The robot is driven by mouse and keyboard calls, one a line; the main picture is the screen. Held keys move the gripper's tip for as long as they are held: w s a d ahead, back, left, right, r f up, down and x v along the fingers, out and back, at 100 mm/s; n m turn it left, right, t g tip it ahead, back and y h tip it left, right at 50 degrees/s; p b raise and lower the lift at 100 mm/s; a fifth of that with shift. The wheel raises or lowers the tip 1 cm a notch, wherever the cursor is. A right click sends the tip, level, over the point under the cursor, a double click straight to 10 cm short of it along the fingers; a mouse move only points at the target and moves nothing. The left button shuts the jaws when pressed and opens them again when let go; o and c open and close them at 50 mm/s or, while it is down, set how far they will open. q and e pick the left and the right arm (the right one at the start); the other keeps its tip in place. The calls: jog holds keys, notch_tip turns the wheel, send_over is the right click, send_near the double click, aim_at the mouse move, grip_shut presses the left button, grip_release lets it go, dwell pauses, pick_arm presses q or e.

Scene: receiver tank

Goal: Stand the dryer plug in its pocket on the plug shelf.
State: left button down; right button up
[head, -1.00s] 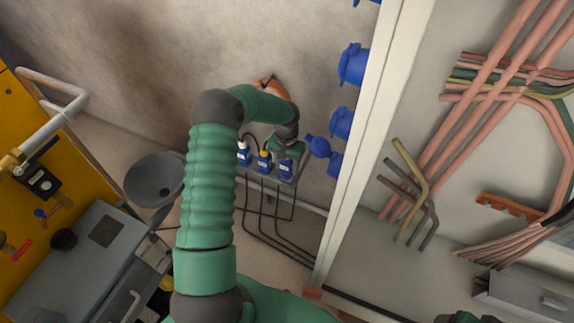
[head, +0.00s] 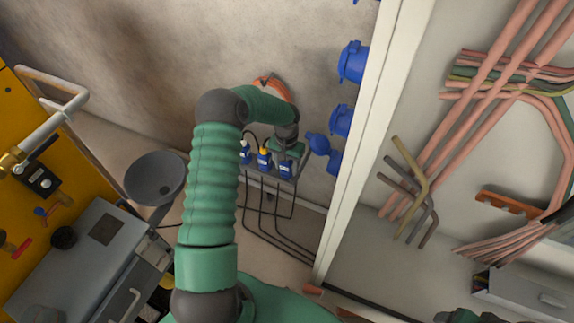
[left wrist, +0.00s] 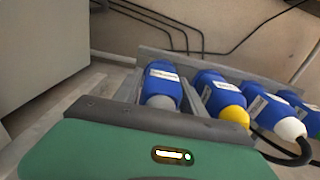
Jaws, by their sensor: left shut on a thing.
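My left gripper (head: 287,158) reaches down at the plug shelf (head: 303,157) by the wall. It is shut on a blue plug (head: 286,170) with a pale label, at the right end of the row. In the left wrist view this blue plug (left wrist: 161,84) has a grey end and stands between the two fingers, in line with the other plugs. Its label is too small to read, and how deep it sits in a pocket is hidden. Beside it are a yellow-ended plug (left wrist: 217,92), a white-ended plug (left wrist: 272,112) and a green-ended plug (left wrist: 296,103).
Black cables (head: 268,220) hang below the shelf. Blue wall sockets (head: 340,121) and a pale upright post (head: 361,140) stand close on the right. A grey funnel (head: 155,178) and a yellow cabinet (head: 85,150) are to the left.

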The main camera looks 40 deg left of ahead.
pick_arm(q)
jog(key=shift+f, duration=0.3)
jog(key=c, duration=0.6)
grip_release()
